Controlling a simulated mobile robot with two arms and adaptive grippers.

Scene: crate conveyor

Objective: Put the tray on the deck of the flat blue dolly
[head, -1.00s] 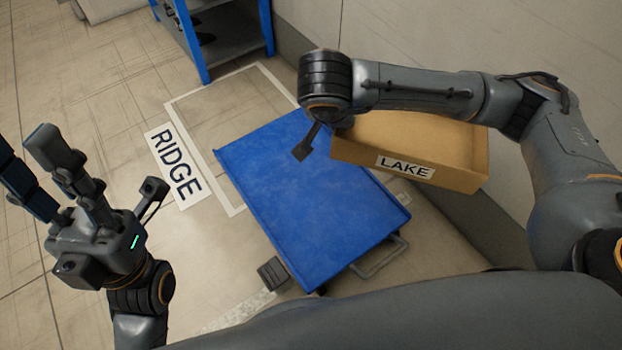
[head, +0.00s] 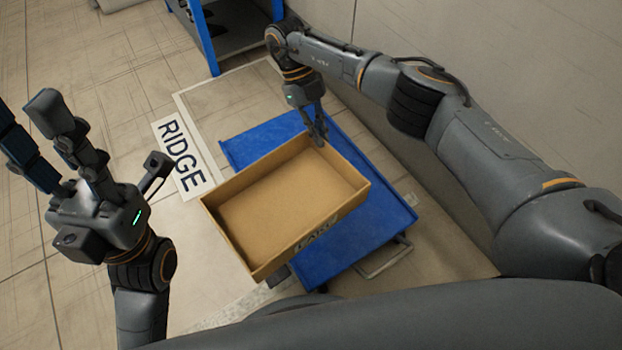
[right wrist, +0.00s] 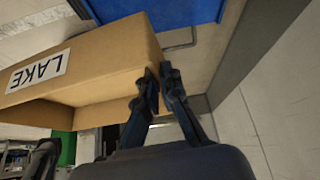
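The tray is an open tan box (head: 223,228) with a LAKE label. In the head view it hangs over the flat blue dolly (head: 385,206), tilted, with its left part out past the dolly's left edge. My right gripper (head: 318,138) is shut on the tray's wall near its far right corner; the right wrist view shows the fingers (right wrist: 160,72) pinching the wall beside the tray (right wrist: 110,60). The tray hides the middle of the deck. My left gripper (head: 24,112) is open and empty at the left, well apart from the tray.
A RIDGE floor label (head: 181,158) lies left of the dolly, beside a white floor outline. A blue-framed rack (head: 235,45) stands behind. A wall runs along the right. The dolly's handle (head: 384,260) is at its near end. Open floor lies at left.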

